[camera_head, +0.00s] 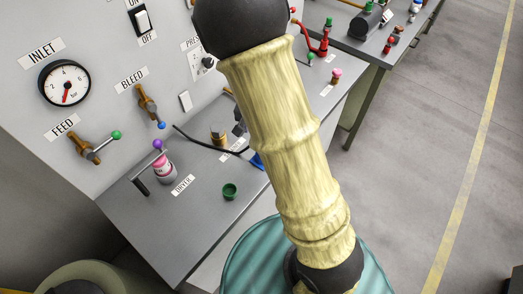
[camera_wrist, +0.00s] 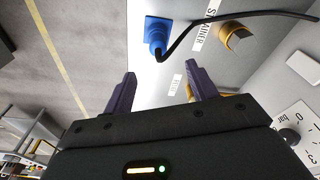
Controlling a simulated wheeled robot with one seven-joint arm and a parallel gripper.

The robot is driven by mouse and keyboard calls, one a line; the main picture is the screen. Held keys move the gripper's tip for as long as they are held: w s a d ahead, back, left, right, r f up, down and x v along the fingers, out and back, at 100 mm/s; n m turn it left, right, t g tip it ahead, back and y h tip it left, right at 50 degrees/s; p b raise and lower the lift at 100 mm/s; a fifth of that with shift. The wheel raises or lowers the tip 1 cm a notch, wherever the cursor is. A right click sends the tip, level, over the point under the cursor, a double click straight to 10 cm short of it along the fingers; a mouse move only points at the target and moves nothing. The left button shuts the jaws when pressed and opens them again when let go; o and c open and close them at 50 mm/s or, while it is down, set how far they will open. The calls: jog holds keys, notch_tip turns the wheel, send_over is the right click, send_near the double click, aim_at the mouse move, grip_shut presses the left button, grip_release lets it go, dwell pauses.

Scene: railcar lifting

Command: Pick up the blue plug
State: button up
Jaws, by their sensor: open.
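The blue plug (camera_wrist: 156,42) is at the top centre of the wrist view, against a flat blue base on the grey bench, with a black cable running from it. In the head view only a small part of the blue (camera_head: 257,161) shows beside my arm, which hides the rest. My gripper (camera_wrist: 163,86) is open and empty, its two dark fingers apart below the plug in the wrist view, not touching it.
A brass fitting (camera_wrist: 235,37) stands right of the plug by the STRAINER label. The black cable (camera_wrist: 240,14) arcs above it. The wall panel carries a gauge (camera_head: 64,83) and valves.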

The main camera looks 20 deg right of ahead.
jog(key=f, duration=0.4)
jog(key=w+f, duration=0.1)
jog(key=f, duration=0.2)
jog(key=shift+d+f, duration=0.1)
jog(key=shift+d, duration=0.2)
jog(key=f, duration=0.1)
jog(key=f+p, duration=0.1)
jog(key=d+f+p, duration=0.1)
jog(key=f, duration=0.1)
jog(key=shift+w, duration=0.4)
jog(key=shift+f, duration=0.55)
jog(key=c, duration=1.1)
jog(key=shift+w+r, duration=0.1)
jog(key=shift+r, duration=0.05)
